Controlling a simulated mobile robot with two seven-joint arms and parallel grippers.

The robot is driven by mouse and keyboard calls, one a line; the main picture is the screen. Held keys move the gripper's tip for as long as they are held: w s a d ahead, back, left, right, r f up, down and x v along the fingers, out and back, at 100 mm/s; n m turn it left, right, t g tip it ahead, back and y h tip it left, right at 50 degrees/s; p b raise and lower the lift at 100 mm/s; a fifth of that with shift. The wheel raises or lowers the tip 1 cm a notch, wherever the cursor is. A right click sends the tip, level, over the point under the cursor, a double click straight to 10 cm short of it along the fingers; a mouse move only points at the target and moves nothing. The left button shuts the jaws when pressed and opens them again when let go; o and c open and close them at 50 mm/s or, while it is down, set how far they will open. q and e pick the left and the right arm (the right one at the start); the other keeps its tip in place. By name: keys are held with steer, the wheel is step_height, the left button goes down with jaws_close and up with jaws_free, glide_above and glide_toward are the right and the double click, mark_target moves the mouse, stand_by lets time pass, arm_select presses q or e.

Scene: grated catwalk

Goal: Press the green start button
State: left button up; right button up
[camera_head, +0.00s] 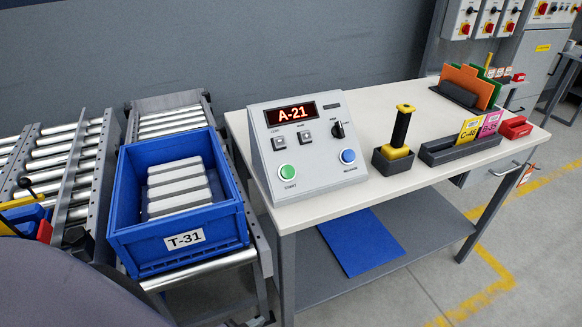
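The green start button (287,172) is round and sits in a pale ring at the lower left of a grey control box's (319,178) sloped front. A small label under it appears to read START. The box stands on the left part of a white-topped table (390,192). It also carries a red-lit display (290,114) reading A-21, two square grey buttons (279,143), a black knob (338,130) and a round blue button (348,156). Nothing covers the green button. Neither of my grippers shows in the head view.
A blue crate (228,222) marked T-31, holding grey blocks (178,187), stands on a roller conveyor close left of the table. A black-and-yellow handled tool (401,128) in a block and a card holder (460,148) stand right of the box. The front table strip is clear.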

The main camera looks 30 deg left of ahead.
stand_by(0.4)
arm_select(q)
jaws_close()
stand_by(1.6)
